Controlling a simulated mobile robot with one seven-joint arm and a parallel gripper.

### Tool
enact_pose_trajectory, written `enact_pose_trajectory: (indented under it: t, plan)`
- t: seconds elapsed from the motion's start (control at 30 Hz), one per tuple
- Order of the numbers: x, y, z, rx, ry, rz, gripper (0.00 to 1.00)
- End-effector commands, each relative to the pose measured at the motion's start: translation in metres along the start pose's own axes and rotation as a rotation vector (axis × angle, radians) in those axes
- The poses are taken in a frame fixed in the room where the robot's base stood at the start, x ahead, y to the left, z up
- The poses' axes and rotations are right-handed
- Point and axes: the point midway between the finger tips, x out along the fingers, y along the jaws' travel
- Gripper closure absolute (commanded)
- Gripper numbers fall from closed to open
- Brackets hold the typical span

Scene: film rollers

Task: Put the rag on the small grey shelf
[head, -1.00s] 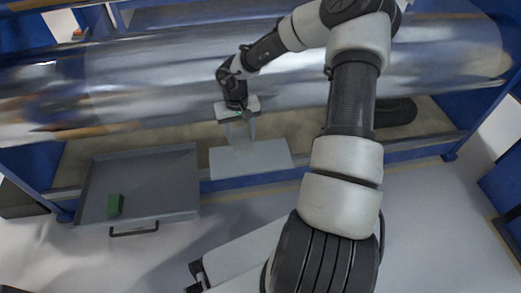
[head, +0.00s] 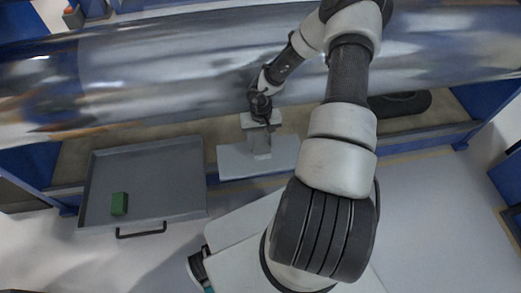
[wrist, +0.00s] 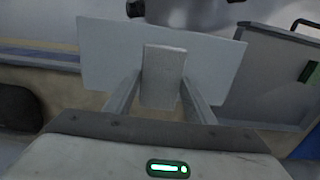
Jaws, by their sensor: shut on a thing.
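The rag (wrist: 163,77) is a pale grey, block-shaped piece between the two fingers in the wrist view. My gripper (wrist: 162,82) is shut on it, with a finger on each side. In the head view my gripper (head: 260,150) points down over the small grey shelf (head: 231,163), a flat pale panel on the front of the blue frame. The shelf also shows behind the rag in the wrist view (wrist: 105,55). The rag's far end is over the shelf; whether it touches the surface I cannot tell.
A dark grey tray (head: 165,165) with a handle is left of the shelf, and a green block (head: 119,204) lies in it. A large shiny metal roller (head: 150,85) runs across behind my gripper. A black rounded object (head: 400,104) lies on the ledge at right.

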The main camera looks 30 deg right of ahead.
Motion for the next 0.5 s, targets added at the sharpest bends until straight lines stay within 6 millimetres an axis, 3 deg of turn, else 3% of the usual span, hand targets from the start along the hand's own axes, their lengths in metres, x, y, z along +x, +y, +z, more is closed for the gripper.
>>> enact_pose_trajectory:
  t: [0.3, 0.5]
  plan:
    - [0.047, 0.0, 0.0, -0.001, 0.0, 0.001, 0.72]
    - [0.048, 0.0, -0.001, 0.0, 0.002, 0.001, 0.72]
